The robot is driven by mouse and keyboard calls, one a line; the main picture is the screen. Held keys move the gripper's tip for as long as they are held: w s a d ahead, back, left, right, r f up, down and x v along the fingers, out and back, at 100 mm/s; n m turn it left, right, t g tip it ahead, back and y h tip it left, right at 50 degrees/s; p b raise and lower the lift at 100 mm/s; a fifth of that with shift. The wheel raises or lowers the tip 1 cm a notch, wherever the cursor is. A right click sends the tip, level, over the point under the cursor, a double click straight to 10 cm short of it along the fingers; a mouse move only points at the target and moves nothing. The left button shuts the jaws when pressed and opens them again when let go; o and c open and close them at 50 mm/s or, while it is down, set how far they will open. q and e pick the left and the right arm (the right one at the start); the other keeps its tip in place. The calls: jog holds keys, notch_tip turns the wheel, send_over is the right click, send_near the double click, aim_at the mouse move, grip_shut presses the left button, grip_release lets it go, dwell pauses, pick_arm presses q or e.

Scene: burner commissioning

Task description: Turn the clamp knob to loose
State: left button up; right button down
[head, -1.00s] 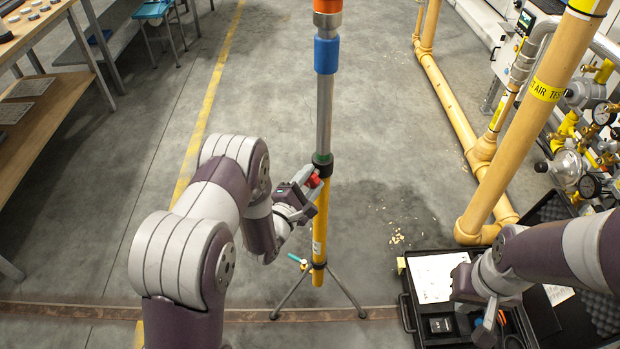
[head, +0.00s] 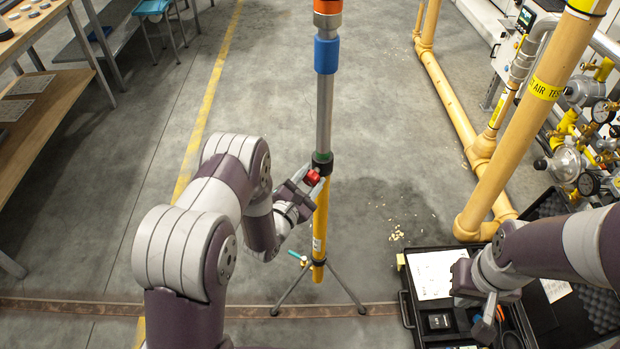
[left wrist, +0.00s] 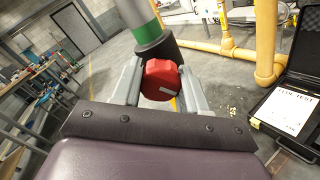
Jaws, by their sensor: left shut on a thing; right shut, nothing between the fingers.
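The red clamp knob (head: 312,177) sits on the black collar (head: 322,160) of an upright telescopic stand, with a grey tube above and a yellow tube (head: 320,215) below. My left gripper (head: 312,183) is at the collar and shut on the knob. In the left wrist view the knob (left wrist: 162,80) lies between the two grey fingers (left wrist: 162,85), with a pale mark on its lower right face. A green band shows on the pole above it. My right gripper (head: 487,318) is shut and empty over the open black case at the lower right.
The stand's tripod legs (head: 345,288) spread on the floor. The open case (head: 405,300) holds a white sheet (head: 432,275). Yellow pipes (head: 515,130) and gauges (head: 590,184) stand at the right. A workbench (head: 45,110) is at the left. The floor behind the stand is clear.

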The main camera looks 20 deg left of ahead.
pick_arm(q)
jog(key=shift+f, duration=0.1)
jog(key=o, duration=1.1)
jog(key=shift+c, duration=0.2)
jog(key=v, duration=1.2)
jog(key=shift+s, duration=0.35)
